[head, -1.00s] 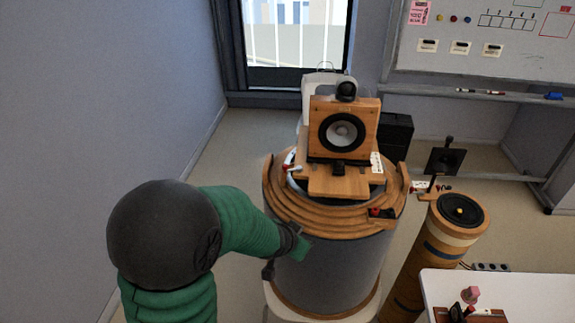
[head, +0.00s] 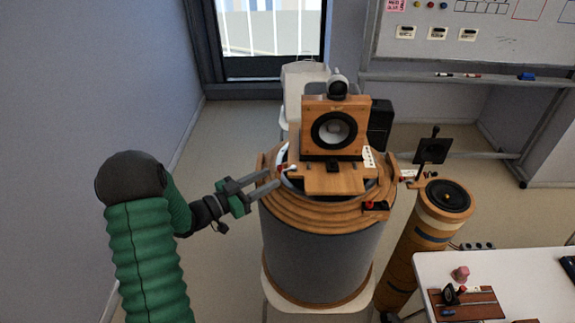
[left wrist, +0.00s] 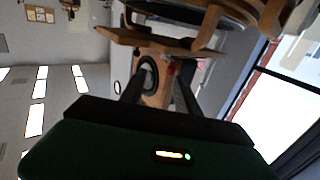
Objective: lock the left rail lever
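The speaker, a wooden box with a round black cone (head: 334,129), stands on a wooden sled on top of a large grey drum with stepped wooden rings (head: 325,217). The left rail lever (head: 288,168), small with a pale tip and a red part, is at the sled's left side. My left gripper (head: 272,178) is open, its fingers pointing right, with the tips close to the lever; contact cannot be told. In the left wrist view, the speaker (left wrist: 149,76) and a small red part (left wrist: 171,68) show between the open fingers (left wrist: 160,85). My right gripper is not in view.
A narrower wooden column with a black round top (head: 448,196) stands right of the drum, near a black plate on a stem (head: 431,151). A white table (head: 530,275) is at the lower right. Floor left of the drum is clear.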

